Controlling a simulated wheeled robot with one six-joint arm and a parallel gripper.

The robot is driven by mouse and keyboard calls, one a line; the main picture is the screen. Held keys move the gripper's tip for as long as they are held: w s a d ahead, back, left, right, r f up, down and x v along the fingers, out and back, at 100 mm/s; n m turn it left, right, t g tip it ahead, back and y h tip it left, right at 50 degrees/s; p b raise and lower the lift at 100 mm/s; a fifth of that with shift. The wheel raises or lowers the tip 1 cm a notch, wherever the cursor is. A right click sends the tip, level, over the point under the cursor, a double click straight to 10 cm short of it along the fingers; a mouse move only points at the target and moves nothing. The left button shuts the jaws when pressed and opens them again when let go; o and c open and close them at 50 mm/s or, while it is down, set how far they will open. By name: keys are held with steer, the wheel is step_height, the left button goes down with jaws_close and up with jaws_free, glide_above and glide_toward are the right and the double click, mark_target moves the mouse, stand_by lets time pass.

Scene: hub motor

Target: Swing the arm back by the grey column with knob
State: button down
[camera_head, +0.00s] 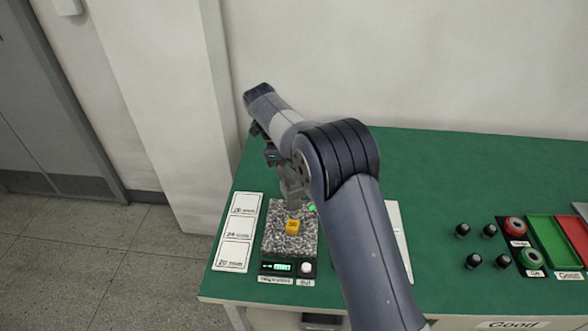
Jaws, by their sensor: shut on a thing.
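My gripper (271,156) hangs below the end of my forearm, above the back of the speckled grey measuring stand. It is shut on a small part at the stand's top; my arm hides much of it, so I cannot tell its shape. The stand's grey upright part (291,190) shows partly below the gripper, beside my elbow. A knob on it is not clear to me. The stand's speckled base (273,240) carries a yellow-orange block (293,227) with a dark marking. A green light (311,207) shows beside the upright part.
A display box (281,267) with a white button (306,268) is at the stand's front. White labelled cards (238,229) lie left of it. The green table's (440,180) back middle is clear.

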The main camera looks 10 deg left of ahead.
steer(key=c, duration=1)
jaws_free()
steer(key=p+v, duration=0.1)
steer(key=v, duration=1)
steer(key=shift+f, duration=0.1)
steer(key=shift+f, duration=0.1)
steer(key=b+x, duration=0.1)
steer(key=x, duration=0.9)
steer(key=shift+d+f, duration=0.2)
steer(key=shift+f, duration=0.05)
steer(key=shift+a+r, duration=0.1)
